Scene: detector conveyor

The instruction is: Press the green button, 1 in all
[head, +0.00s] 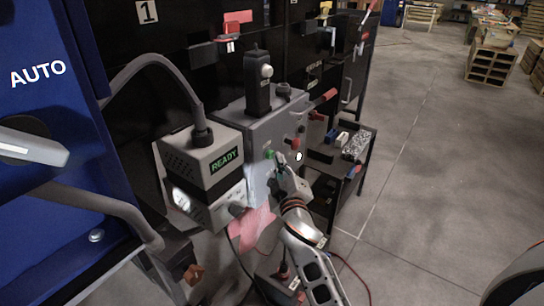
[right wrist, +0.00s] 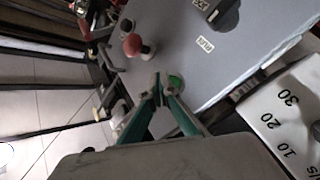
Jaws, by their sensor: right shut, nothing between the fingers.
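The green button (head: 268,153) is on the face of a grey control box (head: 262,128) in the head view. It also shows in the right wrist view as a green disc (right wrist: 176,82), partly covered by a finger. My right gripper (head: 279,168) is shut and empty, with its tips close to the button. In the right wrist view its green-sided fingers (right wrist: 157,84) meet just left of the button, near the panel. I cannot tell whether they touch it. My left gripper is not in view.
A red knob (right wrist: 133,45) and a black rotary knob (right wrist: 222,14) are on the same panel. A grey unit reading READY (head: 205,160) stands left of the box. A dark cart (head: 345,178) stands to the right. The floor farther right is open.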

